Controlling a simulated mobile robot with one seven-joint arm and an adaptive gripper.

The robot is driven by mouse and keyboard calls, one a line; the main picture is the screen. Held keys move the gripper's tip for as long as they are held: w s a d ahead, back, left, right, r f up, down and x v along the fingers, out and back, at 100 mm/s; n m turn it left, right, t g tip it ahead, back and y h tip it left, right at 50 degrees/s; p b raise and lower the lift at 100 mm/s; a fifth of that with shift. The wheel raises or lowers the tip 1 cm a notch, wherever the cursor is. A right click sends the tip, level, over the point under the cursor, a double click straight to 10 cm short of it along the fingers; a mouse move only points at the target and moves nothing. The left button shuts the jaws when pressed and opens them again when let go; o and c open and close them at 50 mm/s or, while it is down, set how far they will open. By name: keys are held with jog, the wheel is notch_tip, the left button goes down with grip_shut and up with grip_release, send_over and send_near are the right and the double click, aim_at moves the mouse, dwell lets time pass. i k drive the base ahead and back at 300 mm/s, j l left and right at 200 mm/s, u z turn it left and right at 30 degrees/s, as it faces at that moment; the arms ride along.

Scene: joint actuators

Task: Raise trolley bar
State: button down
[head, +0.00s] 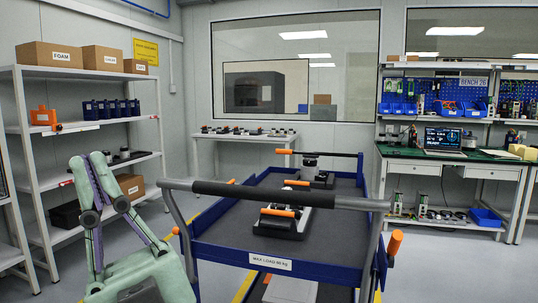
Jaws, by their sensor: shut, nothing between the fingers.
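The blue trolley (225,255) stands right of centre in the head view, with a dark grey deck. Its near push bar (265,194) has a black grip and spans the trolley's near end on two grey side arms, above the deck's rim. An orange knob (395,242) sits at the right arm, and another orange piece (176,230) shows by the left arm. My gripper (93,158) is at the lower left, fingers pointing up and tips together, shut and empty. In the picture it is left of the bar's left end, apart from it.
Actuator parts in black holders (282,228) lie on the trolley deck. A grey shelf rack (85,128) with boxes stands at the left. A green-topped workbench (480,158) is at the right, and a white table (243,139) is behind. Grey floor is open right of the trolley.

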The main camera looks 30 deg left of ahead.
aim_at(307, 154)
jog(key=u, duration=0.75)
jog(key=i+j+z, duration=0.1)
jog(key=i+j, duration=0.15)
jog(key=j, duration=0.3)
jog(key=i+j+z, duration=0.1)
jog(key=i+j, duration=0.2)
jog(key=j, duration=0.25)
jog(key=i+j+z, duration=0.1)
jog(key=j, duration=0.5)
jog(key=i+j+z, duration=0.1)
jog(key=i+j, duration=0.25)
jog(key=j, duration=0.25)
jog(key=i+j+z, duration=0.1)
jog(key=j, duration=0.5)
jog(key=i+j+z, duration=0.1)
jog(key=i+j, duration=0.15)
jog(key=j, duration=0.35)
jog(key=i+j+z, duration=0.15)
jog(key=j, duration=0.5)
jog(key=i+j+z, duration=0.1)
jog(key=j, duration=0.55)
